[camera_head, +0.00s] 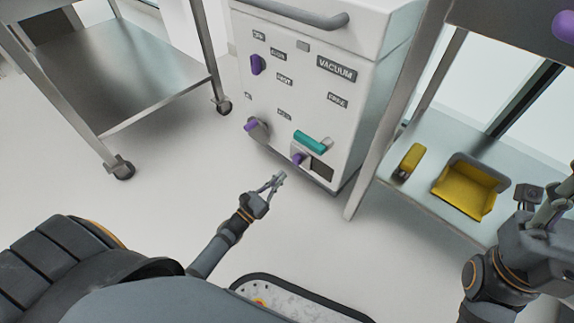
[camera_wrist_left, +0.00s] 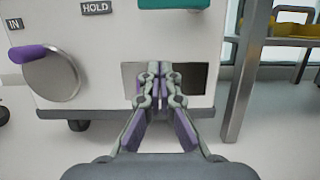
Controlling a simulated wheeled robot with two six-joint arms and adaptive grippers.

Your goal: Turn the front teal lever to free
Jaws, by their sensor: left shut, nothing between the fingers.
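The teal lever (camera_head: 311,143) is on the lower front of the white cabinet (camera_head: 300,105). It lies nearly sideways, tilted slightly down to the right. In the left wrist view only its lower edge (camera_wrist_left: 174,4) shows at the top. My left gripper (camera_head: 279,177) is shut and empty, in front of and below the lever, apart from it in the head view. In the wrist view its fingertips (camera_wrist_left: 160,69) overlap a dark panel (camera_wrist_left: 192,78) below the lever; contact cannot be told. My right gripper (camera_head: 556,200) is at the right edge, partly cut off, its jaws unclear.
A steel cart (camera_head: 150,85) stands left. A shelf (camera_head: 410,195) with a yellow bin (camera_head: 468,190) stands right.

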